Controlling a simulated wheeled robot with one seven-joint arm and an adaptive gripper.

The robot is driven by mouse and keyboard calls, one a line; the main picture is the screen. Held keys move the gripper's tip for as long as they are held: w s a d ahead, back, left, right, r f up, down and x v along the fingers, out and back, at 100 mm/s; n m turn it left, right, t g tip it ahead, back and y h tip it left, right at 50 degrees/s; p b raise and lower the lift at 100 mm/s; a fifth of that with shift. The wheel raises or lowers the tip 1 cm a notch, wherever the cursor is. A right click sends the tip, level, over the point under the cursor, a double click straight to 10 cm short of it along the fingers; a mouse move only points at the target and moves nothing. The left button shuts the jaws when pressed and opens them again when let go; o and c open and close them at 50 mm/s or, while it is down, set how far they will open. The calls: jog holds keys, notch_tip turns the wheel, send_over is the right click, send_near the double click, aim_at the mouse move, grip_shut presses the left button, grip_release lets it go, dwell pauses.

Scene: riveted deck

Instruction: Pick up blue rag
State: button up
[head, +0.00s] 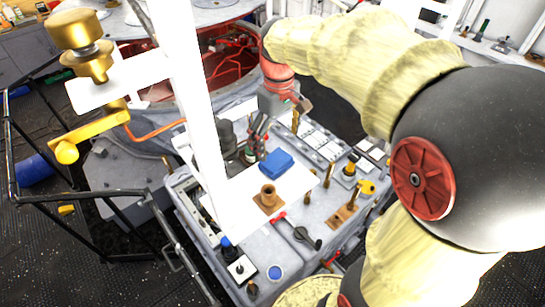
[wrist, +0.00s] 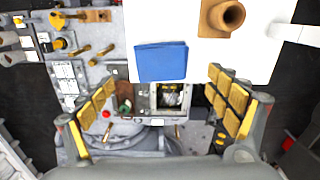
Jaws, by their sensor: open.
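The blue rag (head: 276,164) is a folded, flat blue block on a white board (head: 240,199) on top of the grey machine. In the wrist view the rag (wrist: 161,61) lies at the board's edge, upper centre, ahead of the fingers and between their lines. My gripper (head: 255,149) is just behind and left of the rag in the head view. In the wrist view my gripper (wrist: 160,100) is open, with yellow-padded fingers wide apart at left and right. Nothing is between the fingers, and they look apart from the rag.
A brown flanged tube (head: 268,198) stands on the board near the rag; it also shows in the wrist view (wrist: 222,17). A white post (head: 197,100) rises left of the rag. Brass pegs, a yellow knob (head: 366,187) and a black-handled lever (head: 304,237) crowd the machine top.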

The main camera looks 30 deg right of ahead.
aim_at(277, 160)
jog(key=shift+s+f, duration=0.25)
jog(key=shift+f, duration=0.6)
jog(key=shift+f+p, duration=0.85)
jog(key=shift+f, duration=1.55)
jog(key=shift+c, duration=0.7)
jog(key=c, duration=1.1)
jog(key=shift+o, duration=0.2)
jog(key=shift+r+b, duration=0.35)
jog(key=shift+r, duration=0.25)
jog(key=s+d+r+b, duration=0.4)
jog(key=s+d+r, duration=0.5)
jog(key=r, duration=0.3)
jog(key=shift+s, duration=0.8)
